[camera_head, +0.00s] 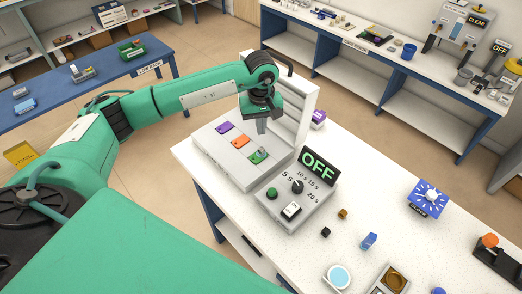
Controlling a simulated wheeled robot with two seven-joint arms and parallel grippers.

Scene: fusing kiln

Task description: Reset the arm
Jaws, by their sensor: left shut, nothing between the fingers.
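My left arm reaches in from the left in the head view. Its gripper (261,127) points down, shut and empty, above the kiln's flat bed (222,172). A purple piece (224,127), an orange piece (240,142) and a green piece (257,157) lie in a row on the bed. A small grey thing sits on the green piece, just below the gripper. The kiln's pale lid (304,104) stands raised behind the gripper. The control box (300,205) has a dial, a green button and a white switch; its sign (318,166) reads OFF. My right gripper is not in view.
The white table (350,200) holds a blue starred block (429,196), small brown and black cubes, a blue piece (368,242) and a round light-blue dish (338,276). Benches with shelves stand at the back, and a blue bench (100,80) at left.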

